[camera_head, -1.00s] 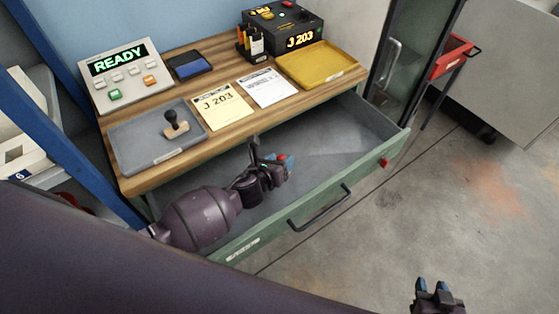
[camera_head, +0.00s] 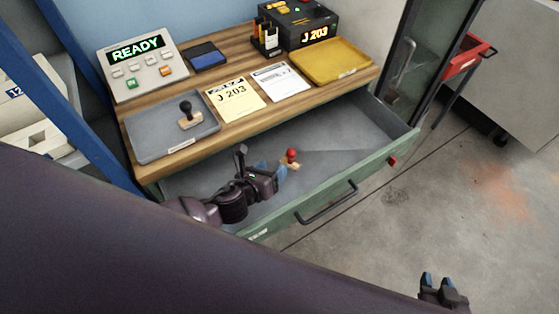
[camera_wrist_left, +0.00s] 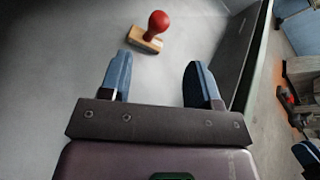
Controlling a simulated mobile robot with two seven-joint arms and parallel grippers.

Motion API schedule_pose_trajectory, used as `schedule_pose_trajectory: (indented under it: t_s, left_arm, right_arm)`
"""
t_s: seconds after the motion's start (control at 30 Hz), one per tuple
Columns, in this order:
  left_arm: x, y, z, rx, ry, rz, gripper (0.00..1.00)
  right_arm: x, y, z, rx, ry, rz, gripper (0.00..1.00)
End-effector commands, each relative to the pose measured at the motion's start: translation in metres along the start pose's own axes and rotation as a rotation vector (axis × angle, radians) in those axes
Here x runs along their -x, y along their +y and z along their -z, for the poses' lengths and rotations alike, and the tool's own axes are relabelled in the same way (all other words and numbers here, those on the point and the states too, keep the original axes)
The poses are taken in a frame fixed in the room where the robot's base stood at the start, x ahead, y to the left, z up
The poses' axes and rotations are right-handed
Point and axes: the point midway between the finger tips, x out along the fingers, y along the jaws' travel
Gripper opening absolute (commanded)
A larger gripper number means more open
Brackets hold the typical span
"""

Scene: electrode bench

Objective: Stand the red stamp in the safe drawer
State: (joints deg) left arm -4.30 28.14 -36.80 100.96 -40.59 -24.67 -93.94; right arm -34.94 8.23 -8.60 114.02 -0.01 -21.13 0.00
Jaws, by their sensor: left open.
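The red stamp (camera_head: 291,156) has a red knob and a wooden base. It stands upright on the floor of the open green drawer (camera_head: 345,177). In the left wrist view the red stamp (camera_wrist_left: 155,28) is just beyond my fingertips and apart from them. My left gripper (camera_head: 272,170) is inside the drawer, open and empty, with its blue fingers spread beside the stamp; it also shows in the left wrist view (camera_wrist_left: 158,75). My right gripper (camera_head: 434,280) is at the lower right, away from the bench, and its finger gap is too small to judge.
On the bench top are a grey tray (camera_head: 150,148) with a black-handled stamp (camera_head: 189,116), a yellow tray (camera_head: 345,67), two paper sheets, a READY panel (camera_head: 136,50) and a black box marked J 203 (camera_head: 300,25). The drawer's right part is empty.

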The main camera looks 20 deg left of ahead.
Motion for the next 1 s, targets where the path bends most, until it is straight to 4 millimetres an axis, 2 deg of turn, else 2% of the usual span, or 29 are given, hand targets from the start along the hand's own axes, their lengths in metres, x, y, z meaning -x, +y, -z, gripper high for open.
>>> schedule_pose_trajectory:
  t_s: [0.1, 0.23, 0.73, 1.0]
  left_arm:
    - [0.013, 0.000, 0.000, -0.001, 0.000, -0.001, 0.57]
    - [0.019, 0.000, 0.000, 0.000, 0.000, -0.001, 0.57]
    - [0.019, 0.000, 0.000, 0.000, 0.000, -0.001, 0.57]
    - [0.019, 0.000, -0.001, 0.000, -0.001, -0.001, 0.57]
  right_arm:
    - [0.001, 0.000, 0.001, 0.000, -0.001, 0.000, 0.37]
    - [0.001, 0.000, 0.002, 0.000, 0.001, 0.000, 0.37]
    - [-0.004, -0.001, 0.011, 0.001, 0.019, 0.003, 0.37]
    - [0.000, 0.000, 0.003, -0.002, 0.004, 0.000, 0.37]
